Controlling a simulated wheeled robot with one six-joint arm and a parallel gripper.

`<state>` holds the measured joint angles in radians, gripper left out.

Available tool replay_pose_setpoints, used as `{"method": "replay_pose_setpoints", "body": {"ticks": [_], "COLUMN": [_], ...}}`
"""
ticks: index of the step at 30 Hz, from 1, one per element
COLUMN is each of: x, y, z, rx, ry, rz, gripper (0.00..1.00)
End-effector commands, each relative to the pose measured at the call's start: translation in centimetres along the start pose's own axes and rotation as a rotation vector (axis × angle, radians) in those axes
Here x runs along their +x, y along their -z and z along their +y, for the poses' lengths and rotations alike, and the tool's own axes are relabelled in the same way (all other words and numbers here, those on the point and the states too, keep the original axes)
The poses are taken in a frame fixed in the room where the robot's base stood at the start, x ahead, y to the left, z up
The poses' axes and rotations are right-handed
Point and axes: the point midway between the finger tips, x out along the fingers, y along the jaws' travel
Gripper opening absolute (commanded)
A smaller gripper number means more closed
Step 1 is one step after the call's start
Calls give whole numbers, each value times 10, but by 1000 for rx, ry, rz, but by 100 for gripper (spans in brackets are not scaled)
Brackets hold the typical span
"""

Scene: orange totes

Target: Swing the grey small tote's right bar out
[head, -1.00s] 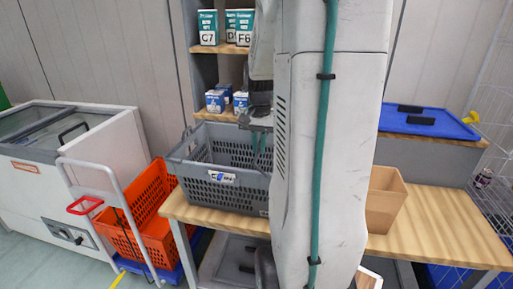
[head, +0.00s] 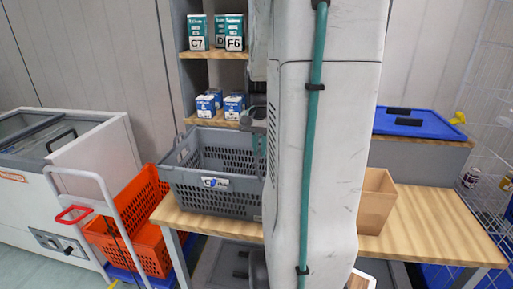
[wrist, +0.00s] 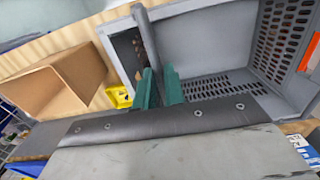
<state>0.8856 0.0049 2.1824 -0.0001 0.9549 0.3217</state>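The grey small tote (head: 215,195) stands on the wooden table in the head view, its right end hidden behind my arm. In the wrist view its mesh wall (wrist: 283,40) and floor (wrist: 215,88) show. The right bar (wrist: 147,40) is a smooth grey bar running down to my gripper. My gripper (wrist: 160,72) has two teal fingers, slightly apart, with the bar's near end between their tips. I cannot tell whether they press on it. In the head view the fingers are mostly hidden by my arm.
A tan bin (head: 376,205) stands on the table right of my arm; it also shows in the wrist view (wrist: 58,83). Shelves with boxes (head: 198,32) rise behind the tote. A blue-lidded container (head: 420,122) is at the back right. An orange crate (head: 140,215) sits left.

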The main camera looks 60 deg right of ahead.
Motion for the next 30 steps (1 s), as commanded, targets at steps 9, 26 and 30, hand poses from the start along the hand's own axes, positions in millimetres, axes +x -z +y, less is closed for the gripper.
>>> {"method": "replay_pose_setpoints", "body": {"ticks": [9, 26, 30], "x": [-2, 5, 5], "y": [0, 1, 1], "z": [17, 36, 36], "rx": [0, 0, -1], "ry": [0, 0, 0], "rz": [-1, 1, 0], "gripper": [7, 7, 7]}}
